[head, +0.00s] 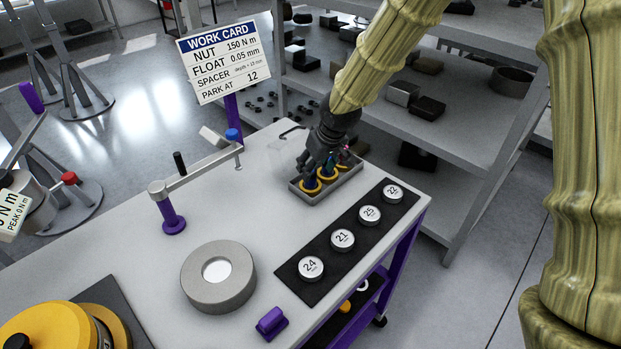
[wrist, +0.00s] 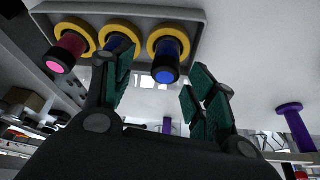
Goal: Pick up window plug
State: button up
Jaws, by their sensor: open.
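A grey tray (head: 340,187) at the far end of the cart top holds plugs with yellow rings. Which one is the window plug I cannot tell. My gripper (head: 318,166) is open above the tray. In the wrist view the right blue plug lies between the fingers (wrist: 161,75), and the left finger partly hides the middle one. Contact cannot be told.
A black strip (head: 325,252) holds several numbered discs. A grey ring (head: 218,277), a purple post with an arm (head: 172,215) and a small purple block (head: 271,323) stand on the cart. A work card (head: 222,62) rises behind. Shelves (head: 450,100) stand beyond the cart.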

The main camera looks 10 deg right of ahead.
jog(key=shift+s+a+f+p, duration=0.25)
jog(key=shift+s+a+p, duration=0.05)
jog(key=shift+s+p, duration=0.05)
jog(key=x, duration=0.3)
jog(key=shift+w+f, duration=0.15)
jog(key=shift+w, duration=0.25)
jog(key=shift+s+a, duration=0.1)
jog(key=shift+s, duration=0.1)
jog(key=shift+w, duration=0.15)
jog(key=c, duration=1.2)
jog(key=shift+o, duration=0.2)
